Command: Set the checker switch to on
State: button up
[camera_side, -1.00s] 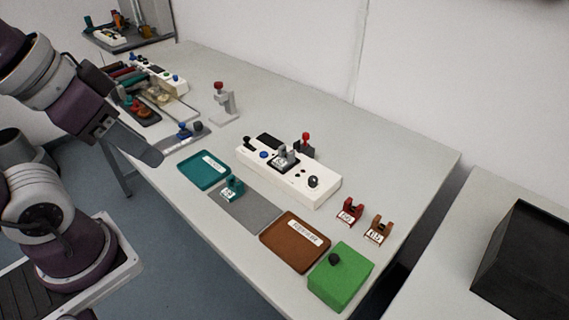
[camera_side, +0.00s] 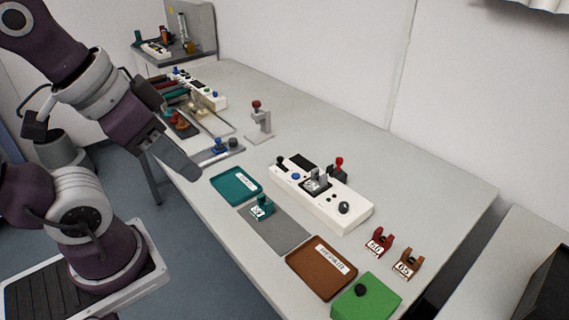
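A long white box (camera_side: 350,221), likely the checker, lies on the table right of centre. It has a black lever-like part (camera_side: 282,161) at its far left end, a dark panel (camera_side: 302,163), a blue button (camera_side: 295,177) and a black round knob (camera_side: 344,208) at its near right end. A labelled grey piece (camera_side: 318,181) sits on its middle. Which control is the switch, and its setting, are too small to tell. My gripper (camera_side: 184,168) is in the air at the left, well apart from the box. I cannot tell its opening.
A teal tray (camera_side: 222,196), a grey mat (camera_side: 285,236) with a teal part (camera_side: 262,207), a brown tray (camera_side: 309,277) and a green box (camera_side: 372,300) line the front edge. A red-topped stand (camera_side: 260,122) is behind. Red (camera_side: 380,242) and brown (camera_side: 408,262) parts sit right.

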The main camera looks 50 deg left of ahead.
jog(key=shift+o, duration=0.5)
jog(key=m+g, duration=0.6)
jog(key=m, duration=0.3)
send_over(280, 158)
notch_tip(280, 158, down, 18)
jog(key=shift+r, duration=0.25)
notch_tip(280, 158, down, 8)
jog(key=shift+w+r, duration=0.1)
jog(key=shift+r, duration=0.15)
jog(key=shift+c, duration=0.2)
grip_shut()
